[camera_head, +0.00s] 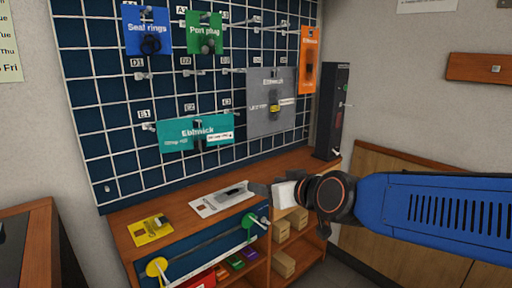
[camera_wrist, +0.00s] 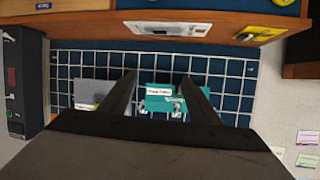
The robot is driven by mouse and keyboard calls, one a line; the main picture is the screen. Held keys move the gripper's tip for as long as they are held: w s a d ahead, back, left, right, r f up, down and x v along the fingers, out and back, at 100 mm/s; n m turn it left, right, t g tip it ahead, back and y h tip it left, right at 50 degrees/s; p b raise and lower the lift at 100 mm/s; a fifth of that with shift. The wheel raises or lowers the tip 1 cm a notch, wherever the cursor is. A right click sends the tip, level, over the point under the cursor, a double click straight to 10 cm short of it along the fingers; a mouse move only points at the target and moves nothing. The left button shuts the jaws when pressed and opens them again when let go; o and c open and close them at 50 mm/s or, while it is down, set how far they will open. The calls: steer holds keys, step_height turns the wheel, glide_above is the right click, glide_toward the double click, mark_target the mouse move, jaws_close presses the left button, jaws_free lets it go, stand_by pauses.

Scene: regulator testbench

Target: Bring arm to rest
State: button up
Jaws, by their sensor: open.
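My gripper (camera_head: 271,193) is at the end of my blue arm, reaching in from the right in the head view, in front of the wooden bench (camera_head: 120,232). In the wrist view, my gripper (camera_wrist: 159,78) shows two dark fingers spread apart with nothing between them but the distant pegboard and part of a teal card. The wrist picture is upside down, with the bench along its top. I cannot tell the exact gap from the gripper to the bench top.
A gridded pegboard (camera_head: 100,131) carries a teal card (camera_head: 178,134), a grey card (camera_head: 265,115) and an orange card (camera_head: 309,75). A yellow card (camera_head: 148,231) and a white card (camera_head: 207,205) lie on the bench. A black box (camera_head: 328,120) stands at its right end.

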steer(key=s+d+f+m+g+h, duration=0.2)
steer(key=s+d+f+g+h, duration=0.1)
steer(key=s+d+f, duration=0.4)
steer(key=s+d+f+m+g+h, duration=0.3)
steer(key=s+d+f, duration=0.5)
steer(key=s+d, duration=0.6)
steer(key=d+g+h, duration=0.1)
steer(key=d, duration=0.4)
steer(key=shift+s+f, duration=0.2)
steer(key=shift+s, duration=0.1)
